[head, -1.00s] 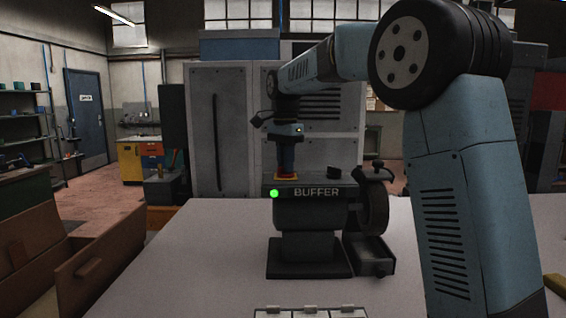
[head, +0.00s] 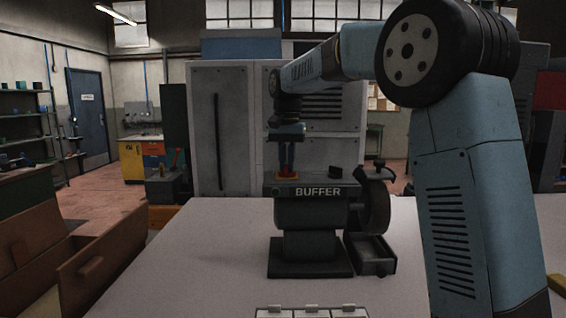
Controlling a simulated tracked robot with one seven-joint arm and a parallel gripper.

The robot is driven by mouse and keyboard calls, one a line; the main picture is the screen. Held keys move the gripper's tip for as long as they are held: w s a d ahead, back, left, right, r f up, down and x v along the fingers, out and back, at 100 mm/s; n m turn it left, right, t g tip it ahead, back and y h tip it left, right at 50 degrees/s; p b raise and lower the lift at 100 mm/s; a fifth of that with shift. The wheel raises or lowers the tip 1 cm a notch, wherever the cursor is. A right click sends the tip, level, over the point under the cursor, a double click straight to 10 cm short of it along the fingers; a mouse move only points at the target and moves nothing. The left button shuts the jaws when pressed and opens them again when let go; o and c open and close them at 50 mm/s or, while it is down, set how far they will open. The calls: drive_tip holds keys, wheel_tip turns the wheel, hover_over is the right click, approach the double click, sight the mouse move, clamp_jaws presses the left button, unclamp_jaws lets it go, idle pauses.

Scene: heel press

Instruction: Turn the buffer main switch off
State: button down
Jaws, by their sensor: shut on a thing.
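The buffer (head: 311,213) is a dark bench machine standing on the white worktop, with its name in white letters on the front. The fingers partly hide the switch knob. The indicator lamp (head: 275,190) on the front left of the buffer is dark.
Brown wooden boxes (head: 105,262) stand at the left. The worktop (head: 210,270) left of the buffer is clear.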

sight(287, 165)
drive_tip(key=n, duration=0.5)
drive_tip(key=shift+n, duration=0.3)
drive_tip(key=n, duration=0.5)
drive_tip(key=shift+n, duration=0.3)
drive_tip(key=c, duration=1.1)
unclamp_jaws()
drive_tip(key=shift+c, duration=0.2)
wheel_tip(287, 165, up, 14)
drive_tip(key=shift+f, duration=0.15)
